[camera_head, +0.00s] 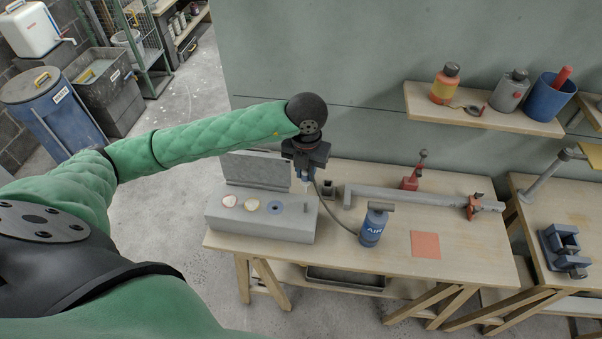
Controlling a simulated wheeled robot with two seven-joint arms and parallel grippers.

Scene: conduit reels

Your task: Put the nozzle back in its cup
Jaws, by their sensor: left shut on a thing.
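My left gripper (305,171) hangs from the green arm above the back left part of the workbench (460,235). It is shut on the nozzle (308,184), of which only a small part shows below the fingers. A thin dark hose (335,220) runs from near the nozzle to the blue bottle marked AIR (371,228), which stands on the bench. A small dark cup-like holder (328,190) stands just right of the gripper; its inside is too small to make out. My right gripper is not in view.
A grey box with three round coloured spots (222,222) sits at the bench's left end. An orange square (425,245) marks clear bench at the front right. A shelf (490,118) hangs above.

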